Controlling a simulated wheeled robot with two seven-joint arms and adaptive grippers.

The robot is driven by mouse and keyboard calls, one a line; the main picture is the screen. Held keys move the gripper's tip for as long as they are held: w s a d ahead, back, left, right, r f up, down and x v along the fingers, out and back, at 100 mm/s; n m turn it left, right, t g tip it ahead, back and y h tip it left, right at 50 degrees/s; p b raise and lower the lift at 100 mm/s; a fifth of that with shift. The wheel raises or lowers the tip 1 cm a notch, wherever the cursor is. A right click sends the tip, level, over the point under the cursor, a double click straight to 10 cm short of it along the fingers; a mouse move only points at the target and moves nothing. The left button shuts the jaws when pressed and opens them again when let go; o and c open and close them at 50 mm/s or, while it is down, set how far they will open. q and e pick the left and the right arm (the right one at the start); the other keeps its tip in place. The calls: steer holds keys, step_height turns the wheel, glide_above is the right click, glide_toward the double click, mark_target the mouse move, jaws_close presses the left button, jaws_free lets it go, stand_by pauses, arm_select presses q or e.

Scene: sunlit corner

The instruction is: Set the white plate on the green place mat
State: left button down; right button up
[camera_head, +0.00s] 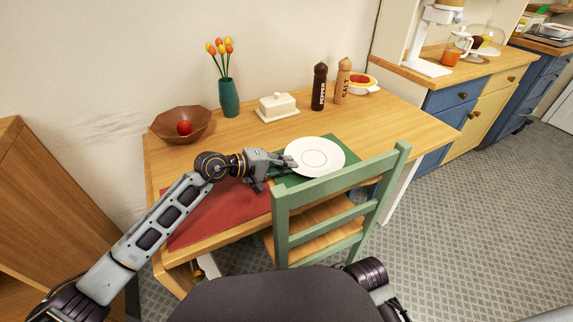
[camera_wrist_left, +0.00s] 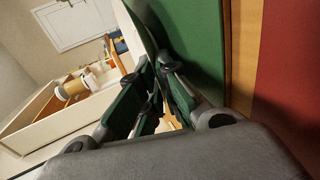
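The white plate (camera_head: 315,157) is over the green place mat (camera_head: 346,145) on the wooden table, and mat shows around it. In the left wrist view the plate (camera_wrist_left: 136,22) is nearly edge-on, at an angle to the mat (camera_wrist_left: 190,45), with a shadowed gap between them. My left gripper (camera_head: 291,163) is at the plate's left rim. In the left wrist view its fingers (camera_wrist_left: 154,82) close in on the rim, which is partly hidden between them. Part of my right arm shows at the bottom, but its gripper is out of view.
A red mat (camera_head: 222,213) lies left of the green one. A green chair (camera_head: 335,190) stands at the table's front. A bowl (camera_head: 180,125), a teal vase (camera_head: 229,98), a butter dish (camera_head: 277,107), pepper mill (camera_head: 319,87), salt mill (camera_head: 342,82) and white dish (camera_head: 366,85) line the back.

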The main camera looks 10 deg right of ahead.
steer(key=shift+f, duration=0.15)
arm_select(q)
steer(key=c, duration=1.9)
jaws_free()
arm_select(e)
steer(key=shift+r, duration=0.3)
arm_select(q)
steer(key=shift+a+r, duration=0.1)
steer(key=shift+a, duration=0.05)
steer(key=shift+s+a+r, duration=0.2)
steer(key=shift+a, duration=0.35)
steer(key=v, duration=0.4)
steer(key=shift+p+v, duration=0.3)
steer(key=shift+v, duration=2.4)
steer(key=shift+s+a+r, duration=0.2)
steer(key=shift+s+a, duration=0.05)
steer(key=shift+a, duration=0.2)
arm_select(e)
steer(key=shift+d+f, duration=0.15)
steer(key=shift+f, duration=0.7)
